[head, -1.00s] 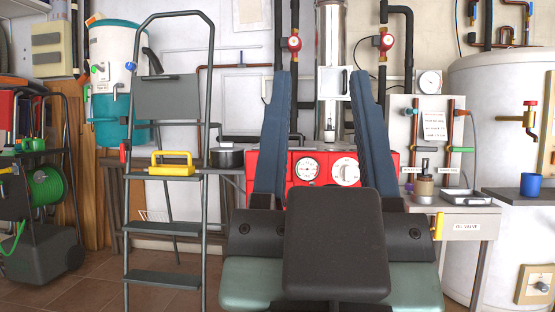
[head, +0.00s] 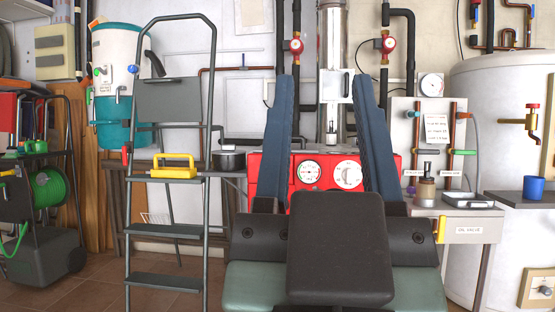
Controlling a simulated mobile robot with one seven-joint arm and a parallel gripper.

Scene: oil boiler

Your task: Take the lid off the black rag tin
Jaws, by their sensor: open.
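My gripper (head: 325,79) is in the middle foreground, with two long blue fingers pointing up and away. The fingers are wide apart with nothing between them. In the picture my gripper is to the right of the tin and apart from it.
The grey stepladder (head: 166,253) with a yellow-handled item (head: 173,172) stands left of the tin. A red boiler unit (head: 327,158) is behind my gripper. Tiled floor (head: 100,290) shows at lower left.

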